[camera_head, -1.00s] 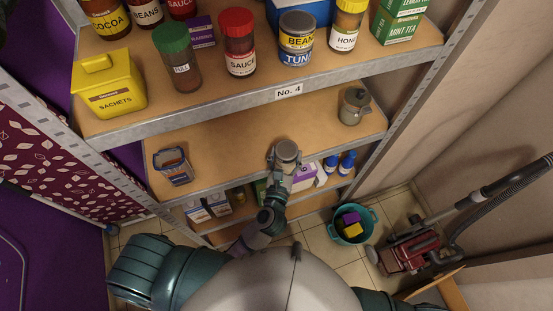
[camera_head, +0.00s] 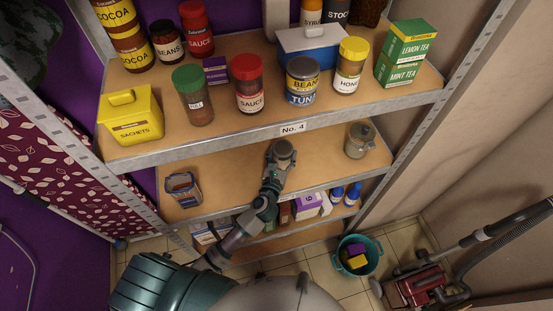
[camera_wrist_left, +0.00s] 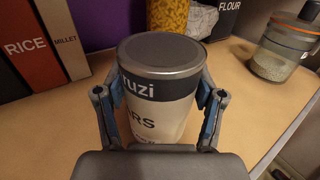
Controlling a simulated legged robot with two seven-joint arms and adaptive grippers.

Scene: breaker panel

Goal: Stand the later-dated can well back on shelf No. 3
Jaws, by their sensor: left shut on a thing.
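My left gripper (camera_head: 277,163) is shut on a can (camera_head: 282,149) with a grey metal lid, over the shelf (camera_head: 232,165) directly below the one labelled No. 4 (camera_head: 292,128). In the left wrist view the can (camera_wrist_left: 165,85) stands upright between the two fingers, with a dark band reading "uzi" and a pale label reading "ARS". Its base is hidden by the gripper, so I cannot tell whether it touches the board. No date is readable on it. My right gripper is out of view.
A glass jar (camera_head: 360,140) stands right of the can and a clear container (camera_head: 184,190) far left. Behind the can, the wrist view shows rice (camera_wrist_left: 28,50) and millet boxes, a pasta jar (camera_wrist_left: 167,15) and flour (camera_wrist_left: 222,12). The No. 4 board overhangs this shelf.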

